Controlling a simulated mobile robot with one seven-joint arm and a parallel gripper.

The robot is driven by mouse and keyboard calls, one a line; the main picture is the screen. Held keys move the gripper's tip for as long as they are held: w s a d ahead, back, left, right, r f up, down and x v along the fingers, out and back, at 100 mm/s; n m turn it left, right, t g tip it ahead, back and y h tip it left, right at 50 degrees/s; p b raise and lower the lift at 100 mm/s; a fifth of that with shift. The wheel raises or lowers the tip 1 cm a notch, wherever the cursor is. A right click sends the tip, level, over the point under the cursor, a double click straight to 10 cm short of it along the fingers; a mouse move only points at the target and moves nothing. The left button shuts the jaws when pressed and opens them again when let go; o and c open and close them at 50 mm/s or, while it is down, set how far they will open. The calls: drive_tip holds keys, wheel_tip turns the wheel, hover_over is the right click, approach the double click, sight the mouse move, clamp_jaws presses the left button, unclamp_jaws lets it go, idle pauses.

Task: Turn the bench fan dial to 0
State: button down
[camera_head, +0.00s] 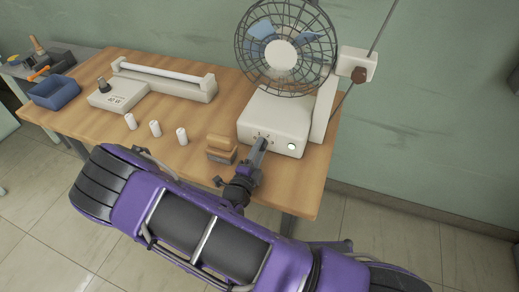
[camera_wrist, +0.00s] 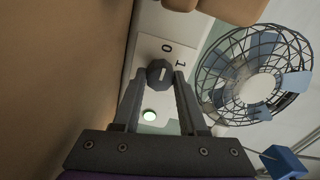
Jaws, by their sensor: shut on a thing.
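The bench fan (camera_head: 285,55) stands at the right end of the table on an off-white base (camera_head: 290,112). Its dark, many-sided dial (camera_wrist: 160,73) shows in the wrist view on the base's front panel, with a short pale pointer line. A "0" (camera_wrist: 166,47) and a "1" (camera_wrist: 180,63) are printed beside it; which one the line points to is hard to tell. My gripper (camera_wrist: 160,76) has its fingers on either side of the dial and is shut on it. In the head view my gripper (camera_head: 260,143) reaches the panel and hides the dial.
Several white cylinders (camera_head: 155,128), a white device (camera_head: 118,98) and a blue bin (camera_head: 54,92) are farther left.

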idle(0.4)
drive_tip(key=shift+c, duration=2.2)
unclamp_jaws()
drive_tip(key=v, duration=1.7)
drive_tip(key=shift+s, duration=0.25)
